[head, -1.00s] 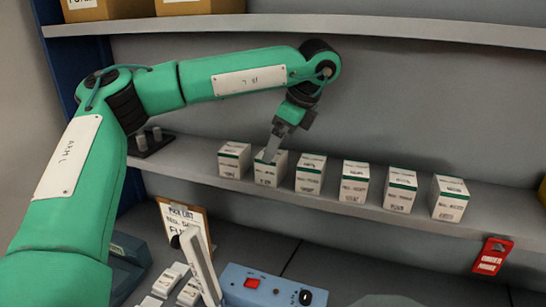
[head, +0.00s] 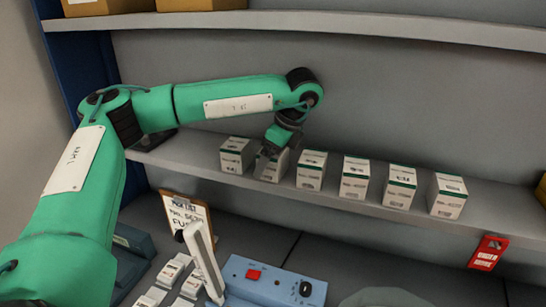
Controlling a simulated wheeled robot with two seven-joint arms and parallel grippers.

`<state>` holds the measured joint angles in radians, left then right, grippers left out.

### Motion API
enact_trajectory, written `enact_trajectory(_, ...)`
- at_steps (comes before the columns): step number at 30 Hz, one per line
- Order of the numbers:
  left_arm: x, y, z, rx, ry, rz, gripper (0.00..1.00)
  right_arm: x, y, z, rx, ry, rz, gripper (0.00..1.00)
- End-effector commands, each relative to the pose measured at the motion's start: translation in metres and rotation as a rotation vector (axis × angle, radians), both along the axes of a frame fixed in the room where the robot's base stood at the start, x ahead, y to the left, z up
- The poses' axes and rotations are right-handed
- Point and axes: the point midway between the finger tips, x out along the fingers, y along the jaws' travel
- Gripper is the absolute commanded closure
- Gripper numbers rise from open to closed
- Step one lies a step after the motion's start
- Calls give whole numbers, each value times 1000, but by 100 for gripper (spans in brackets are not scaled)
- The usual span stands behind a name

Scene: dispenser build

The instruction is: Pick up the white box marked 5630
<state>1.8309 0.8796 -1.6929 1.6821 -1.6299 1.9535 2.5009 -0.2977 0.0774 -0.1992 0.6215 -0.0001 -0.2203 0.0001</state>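A row of several small white boxes with green bands stands on the middle shelf (head: 330,196). Their printed numbers are too small to read surely, so I cannot tell which is marked 5630. My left gripper (head: 268,160) is down at the second box from the left (head: 274,172), with a finger over its top left part. The gripper hides much of that box's top, and I cannot tell whether the fingers are closed on it. The box still stands in the row, between the leftmost box (head: 235,157) and the third box (head: 310,170). My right gripper is not in view.
An upper shelf (head: 380,28) with brown cartons (head: 200,4) runs above the arm. Below are a pick list clipboard (head: 187,219), a blue control box (head: 272,284) with a red switch, and white parts (head: 172,270).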

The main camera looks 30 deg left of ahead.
Motion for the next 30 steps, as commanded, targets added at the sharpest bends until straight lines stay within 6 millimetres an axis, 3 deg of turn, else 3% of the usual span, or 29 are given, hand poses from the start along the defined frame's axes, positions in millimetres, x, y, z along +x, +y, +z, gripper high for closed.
enact_trajectory(8,0,1,-4,-1,0,0,6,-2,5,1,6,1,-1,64)
enact_trajectory(16,0,1,-4,-1,0,0,59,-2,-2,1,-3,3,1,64)
enact_trajectory(30,-2,0,-2,-1,-1,0,61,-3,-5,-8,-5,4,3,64)
